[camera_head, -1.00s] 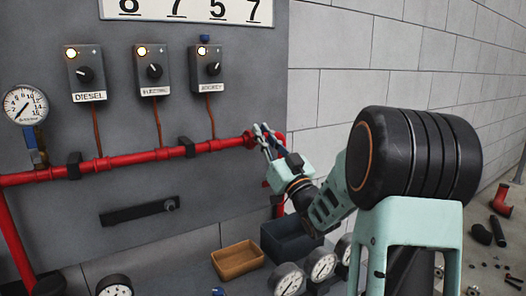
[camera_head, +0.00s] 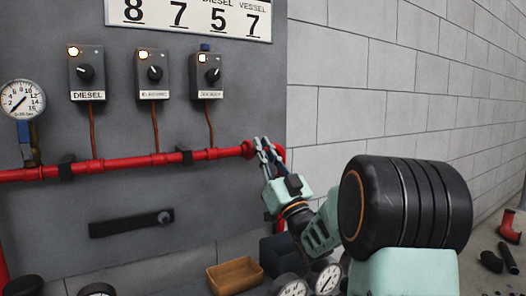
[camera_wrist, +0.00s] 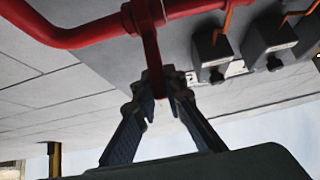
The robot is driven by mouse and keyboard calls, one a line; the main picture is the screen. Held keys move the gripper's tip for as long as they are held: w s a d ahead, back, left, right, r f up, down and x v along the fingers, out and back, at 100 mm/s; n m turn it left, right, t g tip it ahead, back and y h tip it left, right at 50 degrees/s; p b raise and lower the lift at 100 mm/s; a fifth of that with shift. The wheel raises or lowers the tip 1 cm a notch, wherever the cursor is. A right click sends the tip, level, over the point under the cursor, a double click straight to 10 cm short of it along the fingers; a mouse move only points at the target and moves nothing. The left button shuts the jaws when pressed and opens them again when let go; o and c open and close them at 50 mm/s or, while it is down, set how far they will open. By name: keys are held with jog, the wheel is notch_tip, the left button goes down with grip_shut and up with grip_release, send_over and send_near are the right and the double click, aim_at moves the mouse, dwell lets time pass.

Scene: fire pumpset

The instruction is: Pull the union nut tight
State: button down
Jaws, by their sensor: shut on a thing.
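The red union nut (camera_head: 248,149) sits on the horizontal red pipe near the panel's right edge, just before the pipe bends. In the wrist view the thick red collar of the nut (camera_wrist: 146,14) is at the top, with a narrow dark red bar (camera_wrist: 151,50) reaching from it down between my fingers. My gripper (camera_head: 262,142) is at the nut's right side in the head view. In the wrist view my gripper (camera_wrist: 160,84) is shut on the bar's end, which the fingertips partly hide. How tight the nut is cannot be told.
Three switch boxes, one of them the DIESEL box (camera_head: 87,75), sit above the red pipe (camera_head: 120,162). A pressure gauge (camera_head: 22,98) is at left. A brown tray (camera_head: 235,275) and round gauges (camera_head: 325,277) are below. Loose pipe parts (camera_head: 508,228) lie at far right.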

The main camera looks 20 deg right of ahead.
jog(key=c, duration=2)
grip_release()
jog(key=shift+o, duration=0.2)
notch_tip(320, 180, up, 10)
